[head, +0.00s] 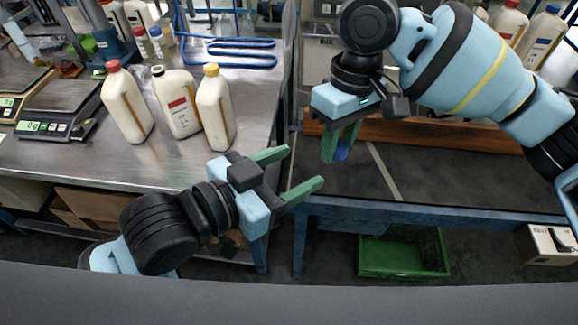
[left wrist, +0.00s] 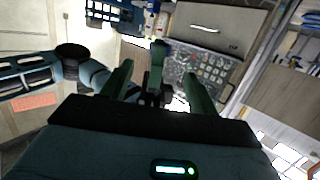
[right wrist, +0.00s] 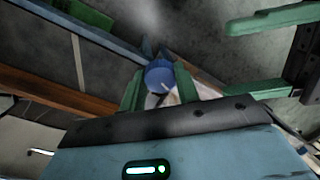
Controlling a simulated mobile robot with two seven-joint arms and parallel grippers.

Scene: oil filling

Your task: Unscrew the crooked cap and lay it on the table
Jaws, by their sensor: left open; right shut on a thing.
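Three cream bottles stand on the table (head: 60,165): one with a red cap (head: 127,105), one with a dark top (head: 177,104), one with a yellow cap (head: 215,110). I cannot tell whether the dark top is a cap or an open mouth. My left gripper (head: 304,168) is open and empty off the table's right edge.
Scales (head: 55,115) stand at the table's left, and a blue wire rack (head: 235,50) at its back. The table front is clear. A green crate (head: 405,255) is on the floor under a blue rail (head: 420,210). More bottles (head: 540,40) stand at the upper right.

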